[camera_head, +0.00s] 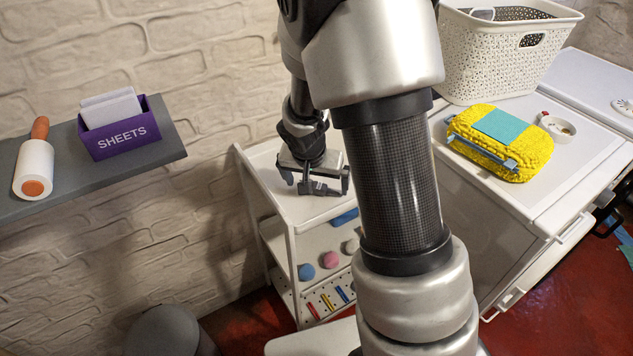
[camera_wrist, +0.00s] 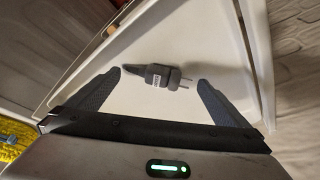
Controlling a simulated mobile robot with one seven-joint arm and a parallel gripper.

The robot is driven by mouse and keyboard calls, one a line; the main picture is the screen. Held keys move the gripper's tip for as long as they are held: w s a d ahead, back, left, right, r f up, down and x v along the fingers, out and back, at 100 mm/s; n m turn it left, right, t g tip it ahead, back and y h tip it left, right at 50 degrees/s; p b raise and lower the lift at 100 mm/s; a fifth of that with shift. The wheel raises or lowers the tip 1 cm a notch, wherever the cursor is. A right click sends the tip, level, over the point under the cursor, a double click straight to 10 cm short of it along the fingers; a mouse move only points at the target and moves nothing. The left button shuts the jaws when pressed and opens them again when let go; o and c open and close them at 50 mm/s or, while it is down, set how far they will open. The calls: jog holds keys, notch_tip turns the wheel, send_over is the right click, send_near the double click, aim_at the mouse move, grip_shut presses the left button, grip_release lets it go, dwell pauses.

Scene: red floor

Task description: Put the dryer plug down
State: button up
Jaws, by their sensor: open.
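The dryer plug (camera_wrist: 158,77) is dark grey with two metal prongs and a short cord stub. In the wrist view it lies on the white top of the cart, between and just beyond my open fingertips, with a gap on both sides. In the head view the plug (camera_head: 318,187) shows as a dark shape under my gripper (camera_head: 319,182), over the white cart's top shelf (camera_head: 268,168). My gripper (camera_wrist: 155,82) is open and points down at the shelf.
A white basket (camera_head: 490,60) and a yellow bundle (camera_head: 490,155) sit on the white appliance at right. The cart has raised edges.

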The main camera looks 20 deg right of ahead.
jog(key=shift+r+p, duration=0.35)
jog(key=shift+r, duration=0.05)
jog(key=s+a+r+n+p, duration=0.1)
jog(key=s+r, duration=0.3)
jog(key=r, duration=0.3)
jog(key=s+r+y+p, duration=0.1)
jog(key=s+r, duration=0.2)
jog(key=r, duration=0.4)
jog(key=s+a+r+n+p, duration=0.1)
jog(key=s+r, duration=0.3)
jog(key=r, duration=0.3)
jog(key=s+a+r+n+t+y, duration=0.1)
jog(key=s+r+n, duration=0.3)
jog(key=s, duration=0.8)
jog(key=shift+a+r+t, duration=0.3)
jog(key=shift+a+r, duration=0.25)
jog(key=shift+r, duration=0.35)
jog(key=shift+s, duration=0.1)
notch_tip(320, 180, up, 14)
jog(key=p, duration=1.3)
